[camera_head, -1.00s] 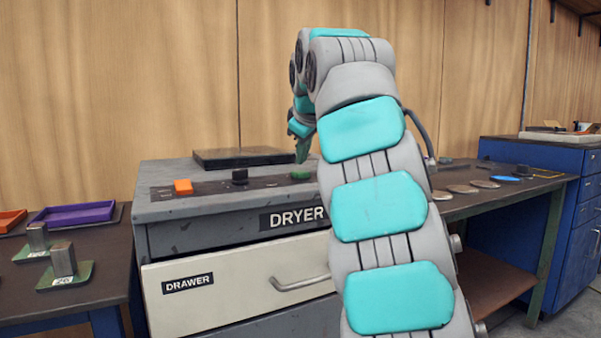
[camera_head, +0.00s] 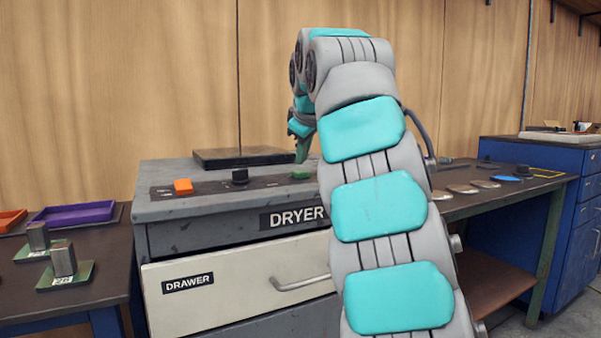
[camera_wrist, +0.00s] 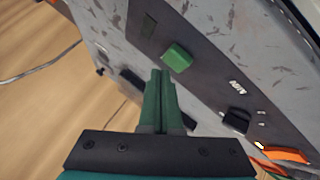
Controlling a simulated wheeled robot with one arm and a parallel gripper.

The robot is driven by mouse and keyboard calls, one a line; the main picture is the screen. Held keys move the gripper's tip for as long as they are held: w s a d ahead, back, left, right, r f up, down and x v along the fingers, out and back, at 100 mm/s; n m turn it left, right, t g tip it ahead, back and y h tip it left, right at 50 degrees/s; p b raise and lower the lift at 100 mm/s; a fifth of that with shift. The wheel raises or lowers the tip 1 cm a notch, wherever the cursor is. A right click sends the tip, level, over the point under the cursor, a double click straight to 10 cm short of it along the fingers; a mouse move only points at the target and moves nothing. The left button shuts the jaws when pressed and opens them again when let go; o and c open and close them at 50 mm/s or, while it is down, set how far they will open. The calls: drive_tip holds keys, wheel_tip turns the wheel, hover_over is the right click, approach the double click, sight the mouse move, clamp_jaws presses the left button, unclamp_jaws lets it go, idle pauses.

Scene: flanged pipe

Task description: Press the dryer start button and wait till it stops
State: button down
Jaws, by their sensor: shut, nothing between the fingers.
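The grey dryer (camera_head: 225,207) stands in front of the wooden wall, with a dark control strip along its top. A green button (camera_head: 300,174) sits at the right end of the strip and also shows in the wrist view (camera_wrist: 177,57). My gripper (camera_head: 301,158) points down just above the green button. In the wrist view my gripper's green fingers (camera_wrist: 160,75) are together and empty, with their tips beside the green button. I cannot tell whether they touch it. A black knob (camera_head: 240,176) and an orange button (camera_head: 183,186) are farther left on the strip.
A dark flat plate (camera_head: 242,157) lies on the dryer's back top. The cream drawer (camera_head: 235,285) below is closed. A left table holds a purple tray (camera_head: 75,213) and metal blocks on green bases (camera_head: 65,270). Flat discs (camera_head: 462,189) lie on the right bench.

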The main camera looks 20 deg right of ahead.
sight(301, 172)
drive_tip(key=shift+f+b, duration=0.4)
drive_tip(key=shift+b, duration=0.05)
drive_tip(key=shift+f+b, duration=0.5)
idle(0.6)
idle(0.4)
drive_tip(key=shift+r+p, duration=0.85)
drive_tip(key=shift+r, duration=0.1)
wheel_tip(301, 172, up, 3)
drive_tip(key=p, duration=0.2)
drive_tip(key=shift+p, duration=0.35)
drive_tip(key=shift+w+a+r+p, duration=0.15)
drive_tip(key=shift+r+p, duration=0.15)
drive_tip(key=shift+r, duration=0.15)
drive_tip(key=shift+r+p, duration=0.35)
drive_tip(key=shift+r, duration=0.15)
